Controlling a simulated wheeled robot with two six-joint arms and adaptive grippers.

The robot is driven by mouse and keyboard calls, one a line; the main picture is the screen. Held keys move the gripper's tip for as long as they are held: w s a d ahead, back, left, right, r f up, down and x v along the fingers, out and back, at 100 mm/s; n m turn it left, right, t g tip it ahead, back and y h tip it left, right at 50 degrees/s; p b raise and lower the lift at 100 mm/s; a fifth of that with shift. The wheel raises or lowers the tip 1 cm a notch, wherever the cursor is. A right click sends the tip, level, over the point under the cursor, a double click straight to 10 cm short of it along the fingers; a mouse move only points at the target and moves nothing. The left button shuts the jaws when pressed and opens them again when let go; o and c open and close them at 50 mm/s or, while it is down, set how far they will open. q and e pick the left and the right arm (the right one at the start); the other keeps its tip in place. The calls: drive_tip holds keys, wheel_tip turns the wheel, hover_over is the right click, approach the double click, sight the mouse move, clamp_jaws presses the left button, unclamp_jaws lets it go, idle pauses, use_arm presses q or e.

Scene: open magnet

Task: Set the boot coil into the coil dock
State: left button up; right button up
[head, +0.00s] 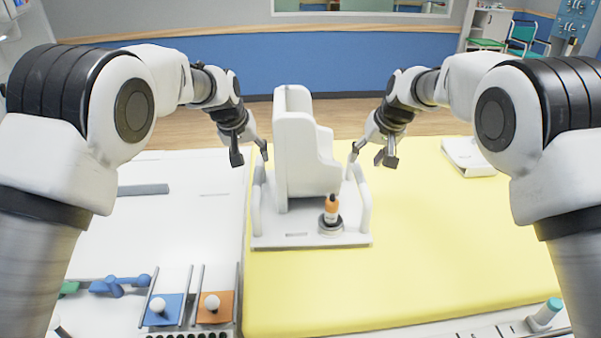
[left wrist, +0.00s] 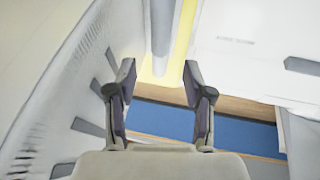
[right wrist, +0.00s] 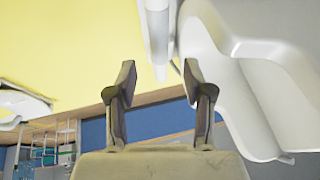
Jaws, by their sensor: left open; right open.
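The white boot coil (head: 301,150) stands upright on a white base plate (head: 275,241) at the near-left part of the yellow pad. Upright side handles rise from the plate, one left (head: 256,208) and one right (head: 363,203). My left gripper (head: 250,157) is open near the top of the left handle, which shows beyond its fingers in the left wrist view (left wrist: 162,30). My right gripper (head: 372,158) is open near the right handle, seen beyond its fingers in the right wrist view (right wrist: 158,30). Neither visibly touches a handle. I cannot tell which surface is the coil dock.
The yellow pad (head: 430,250) is largely clear to the right.

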sight(257, 166)
use_arm(q)
drive_tip(key=x, duration=0.5)
drive_tip(key=shift+w, duration=0.3)
use_arm(e)
drive_tip(key=x, duration=0.5)
drive_tip(key=shift+w+f, duration=0.1)
drive_tip(key=shift+w, duration=0.15)
use_arm(q)
drive_tip(key=shift+w+f, duration=0.1)
drive_tip(key=shift+f, duration=0.5)
use_arm(e)
drive_tip(key=shift+w+a+f, duration=0.1)
drive_tip(key=shift+a+f, duration=0.05)
drive_tip(key=shift+f, duration=0.35)
use_arm(q)
drive_tip(key=shift+w+d+f, duration=0.1)
drive_tip(key=shift+w+f, duration=0.1)
use_arm(e)
drive_tip(key=shift+w+f, duration=0.2)
drive_tip(key=shift+f, duration=0.05)
use_arm(q)
drive_tip(key=shift+s+r, duration=0.1)
clamp_jaws()
use_arm(e)
drive_tip(key=shift+s+r, duration=0.1)
clamp_jaws()
